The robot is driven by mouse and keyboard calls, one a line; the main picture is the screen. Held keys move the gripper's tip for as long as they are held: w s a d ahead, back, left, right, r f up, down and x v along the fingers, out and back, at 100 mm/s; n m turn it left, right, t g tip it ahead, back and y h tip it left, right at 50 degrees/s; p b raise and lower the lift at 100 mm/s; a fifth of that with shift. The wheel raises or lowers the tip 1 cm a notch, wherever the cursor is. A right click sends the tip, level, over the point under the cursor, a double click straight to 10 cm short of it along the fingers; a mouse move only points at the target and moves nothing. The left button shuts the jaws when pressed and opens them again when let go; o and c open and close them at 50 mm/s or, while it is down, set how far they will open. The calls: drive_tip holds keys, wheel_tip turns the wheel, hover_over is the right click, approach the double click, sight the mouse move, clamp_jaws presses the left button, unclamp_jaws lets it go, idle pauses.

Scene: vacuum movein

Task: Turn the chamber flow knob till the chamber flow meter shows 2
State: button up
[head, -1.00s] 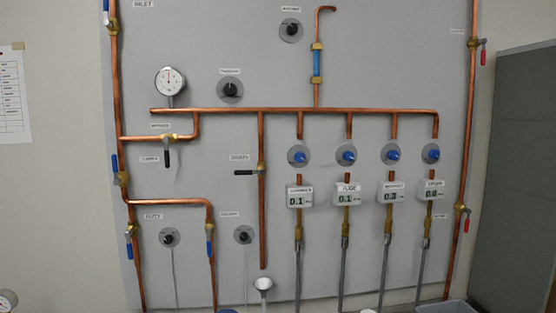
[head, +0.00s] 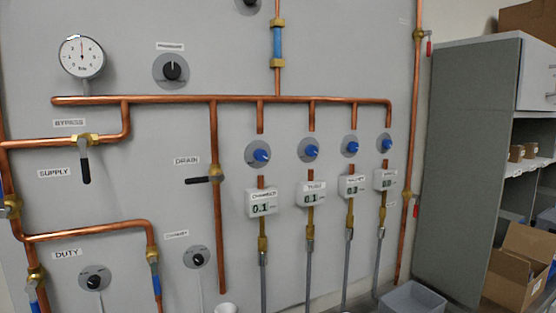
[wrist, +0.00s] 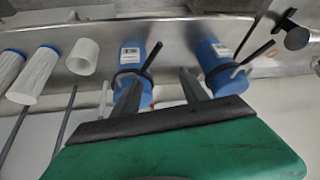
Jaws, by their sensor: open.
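The chamber flow knob (head: 261,155) is a blue knob on a round grey plate, leftmost of a row of similar knobs on the grey panel. Below it the chamber flow meter (head: 262,204) is a white box with a label and a reading of 0.1. My gripper (wrist: 160,84) shows only in the wrist view, with two dark fingers spread apart and nothing between them. The knob and meter are not in the wrist view, so the gripper's distance from them cannot be told.
Other blue knobs (head: 309,149) and meters (head: 311,194) stand close on the right. A black-handled drain valve (head: 204,179) is at the left. A grey cabinet (head: 468,160) and a box (head: 520,262) are farther right. Blue canisters (wrist: 222,68) lie beyond my fingers in the wrist view.

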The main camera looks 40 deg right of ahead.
drive_tip(key=w+d+r+t, duration=0.1)
drive_tip(key=w, duration=0.1)
drive_tip(key=w+d+r+m+t, duration=0.1)
drive_tip(key=w+d+r, duration=0.1)
drive_tip(key=w+d+r+t, duration=0.1)
drive_tip(key=w+d+r, duration=0.1)
drive_tip(key=shift+w+d+m+h+b, duration=0.1)
drive_tip(key=shift+w+m+h+b, duration=0.2)
drive_tip(key=shift+w+m+b, duration=0.1)
drive_tip(key=w+d+r+m+t+h, duration=0.1)
drive_tip(key=w+d+r+m+t, duration=0.2)
drive_tip(key=d+r, duration=0.35)
drive_tip(key=m+t+h+b, duration=0.3)
drive_tip(key=t+h, duration=0.4)
drive_tip(key=t, duration=0.2)
approach(262, 156)
drive_tip(key=p+x, duration=0.3)
drive_tip(key=x, duration=0.5)
drive_tip(key=shift+r+p, duration=0.1)
drive_tip(key=shift+p, duration=0.3)
drive_tip(key=shift+w+d, duration=0.1)
drive_tip(key=shift+w, duration=0.2)
clamp_jaws()
